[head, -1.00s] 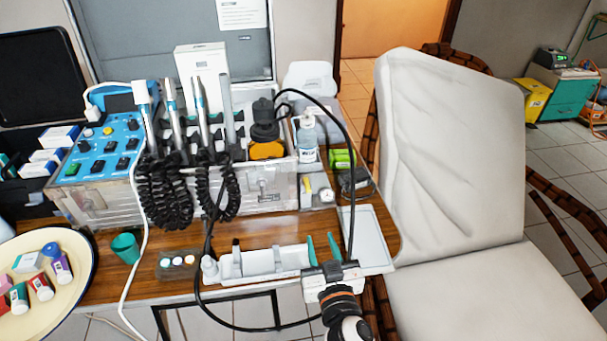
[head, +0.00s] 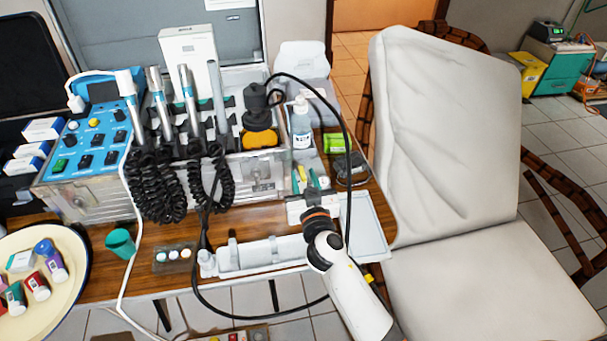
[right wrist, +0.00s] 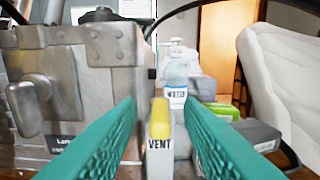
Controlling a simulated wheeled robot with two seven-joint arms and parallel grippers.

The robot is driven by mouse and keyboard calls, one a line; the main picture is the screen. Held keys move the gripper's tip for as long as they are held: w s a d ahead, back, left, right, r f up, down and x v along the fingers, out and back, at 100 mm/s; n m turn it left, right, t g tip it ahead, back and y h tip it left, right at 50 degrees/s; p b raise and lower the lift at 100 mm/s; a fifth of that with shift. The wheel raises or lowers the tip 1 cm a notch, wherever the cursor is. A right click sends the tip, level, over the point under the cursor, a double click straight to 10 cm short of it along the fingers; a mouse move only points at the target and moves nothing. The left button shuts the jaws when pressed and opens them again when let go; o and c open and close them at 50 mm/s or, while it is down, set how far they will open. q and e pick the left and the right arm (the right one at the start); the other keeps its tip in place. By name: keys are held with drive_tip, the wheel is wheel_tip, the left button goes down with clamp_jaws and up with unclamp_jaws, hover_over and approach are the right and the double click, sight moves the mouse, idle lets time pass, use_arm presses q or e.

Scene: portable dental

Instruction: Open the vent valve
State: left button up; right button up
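The vent valve shows in the right wrist view as a yellow lever (right wrist: 159,117) upright on a pale block marked VENT (right wrist: 159,158). In the head view the yellow lever (head: 301,176) is small, beside the silver dental case. My left gripper is not in view.
The silver case (head: 262,172) is close on the left. A clear bottle (head: 303,128) and green item (head: 337,143) stand behind. A black cable (head: 348,190) loops past my right arm.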

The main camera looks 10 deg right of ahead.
drive_tip(key=shift+w, duration=0.55)
drive_tip(key=shift+c, duration=0.2)
clamp_jaws()
